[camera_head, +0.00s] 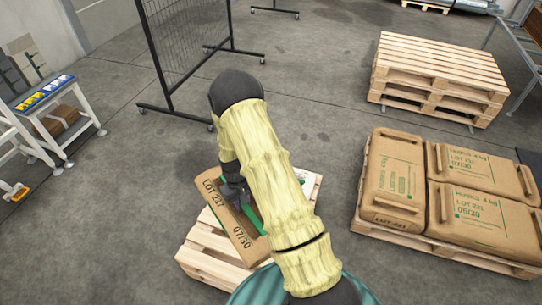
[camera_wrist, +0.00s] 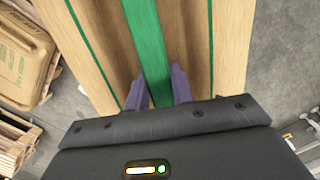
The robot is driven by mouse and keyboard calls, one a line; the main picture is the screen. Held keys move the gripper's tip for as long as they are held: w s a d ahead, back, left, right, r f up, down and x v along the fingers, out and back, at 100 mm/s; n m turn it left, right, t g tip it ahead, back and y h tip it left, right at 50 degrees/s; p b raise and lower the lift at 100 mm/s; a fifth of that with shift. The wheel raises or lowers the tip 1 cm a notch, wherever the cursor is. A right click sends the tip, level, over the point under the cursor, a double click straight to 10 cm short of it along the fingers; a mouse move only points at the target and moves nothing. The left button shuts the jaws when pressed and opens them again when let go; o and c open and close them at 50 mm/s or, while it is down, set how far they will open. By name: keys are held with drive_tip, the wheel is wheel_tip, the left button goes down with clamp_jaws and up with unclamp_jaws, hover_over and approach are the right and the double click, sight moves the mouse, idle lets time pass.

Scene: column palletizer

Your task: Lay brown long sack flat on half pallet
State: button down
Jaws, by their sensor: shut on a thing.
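The brown long sack (camera_head: 215,192) shows printed text "LOT 231 07/30" and a green band in the head view. It lies along the half pallet (camera_head: 206,258), partly hidden by my arm. I cannot tell whether it rests on the boards or is just above them. My gripper (camera_head: 237,192) is over the sack's middle. In the wrist view, the two purple fingers of my gripper (camera_wrist: 162,90) are shut on the sack's green strip (camera_wrist: 146,40), with the brown sack (camera_wrist: 100,45) filling the upper middle.
A pallet (camera_head: 455,250) with several brown sacks stands at the right. A stack of empty pallets (camera_head: 438,72) is behind it. A wheeled mesh partition (camera_head: 190,45) stands at the back, and a white-framed stand (camera_head: 55,115) at the left. Grey floor is open between them.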

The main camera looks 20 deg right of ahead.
wheel_tip(320, 180, up, 11)
drive_tip(key=m+p, duration=0.1)
drive_tip(key=p, duration=0.8)
drive_tip(key=shift+s+m, duration=0.25)
drive_tip(key=shift+m, duration=0.15)
